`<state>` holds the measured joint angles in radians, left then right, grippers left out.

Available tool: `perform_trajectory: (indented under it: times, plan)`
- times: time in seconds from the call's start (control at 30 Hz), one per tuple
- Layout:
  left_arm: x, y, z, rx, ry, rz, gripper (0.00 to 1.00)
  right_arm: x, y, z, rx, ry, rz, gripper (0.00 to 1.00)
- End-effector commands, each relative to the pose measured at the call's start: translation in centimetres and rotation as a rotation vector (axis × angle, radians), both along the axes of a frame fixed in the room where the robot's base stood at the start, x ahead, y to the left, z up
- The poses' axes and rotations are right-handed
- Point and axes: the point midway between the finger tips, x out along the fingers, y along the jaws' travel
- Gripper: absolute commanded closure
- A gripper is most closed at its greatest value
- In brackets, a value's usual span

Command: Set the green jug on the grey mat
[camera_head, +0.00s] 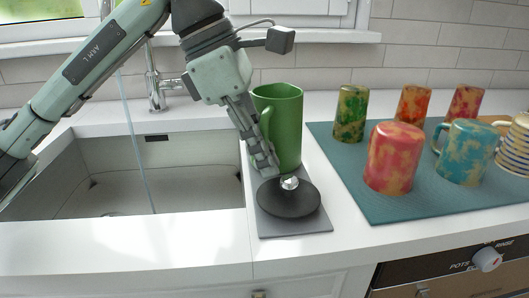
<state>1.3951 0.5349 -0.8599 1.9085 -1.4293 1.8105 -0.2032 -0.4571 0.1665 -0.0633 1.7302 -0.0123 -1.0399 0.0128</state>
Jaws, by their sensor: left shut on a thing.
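The green jug (287,118) stands upright at the back end of the grey mat (322,225), beside the sink. Its handle faces left, towards my left gripper (264,163). My left gripper reaches down from the upper left and is shut on the jug at its handle side; the fingers hide part of the handle. The jug's base is partly hidden, and I cannot tell whether it touches the mat or hangs just above it. My right gripper is not in view.
A black round lid (288,203) with a shiny knob lies on the front of the mat. A sink (160,185) with a faucet (156,90) is at left. Several mottled cups, including a red one (394,160), stand on a teal mat (385,212) at right.

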Motion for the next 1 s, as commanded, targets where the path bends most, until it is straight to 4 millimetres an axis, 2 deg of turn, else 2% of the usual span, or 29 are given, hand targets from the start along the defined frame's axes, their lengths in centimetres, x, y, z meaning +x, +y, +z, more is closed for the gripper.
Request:
perform_trajectory:
  times: [0.07, 0.1, 0.27, 0.63, 0.67, 0.73, 1.0]
  plan:
    - [0.0, 0.0, -0.1, -0.002, -0.002, 0.001, 1.00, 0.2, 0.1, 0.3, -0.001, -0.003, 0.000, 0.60]
    - [0.0, 0.0, -0.1, 0.000, 0.000, 0.000, 0.88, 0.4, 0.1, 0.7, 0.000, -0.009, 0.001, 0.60]
    - [0.0, 0.0, -0.1, 0.000, 0.000, 0.000, 0.69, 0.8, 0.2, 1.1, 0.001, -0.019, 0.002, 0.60]
    - [0.0, 0.0, 0.3, 0.000, 0.000, 0.000, 0.69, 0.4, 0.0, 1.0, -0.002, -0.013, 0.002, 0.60]
    - [0.0, 0.0, 0.5, 0.000, 0.000, 0.000, 0.69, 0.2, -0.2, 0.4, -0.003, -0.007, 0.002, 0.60]
    - [0.1, 0.5, 1.4, -0.002, -0.003, 0.003, 0.69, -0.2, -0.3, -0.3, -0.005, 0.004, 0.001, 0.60]
    - [0.0, 2.8, 6.8, -0.001, -0.004, 0.004, 0.69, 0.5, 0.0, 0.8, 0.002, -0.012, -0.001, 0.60]
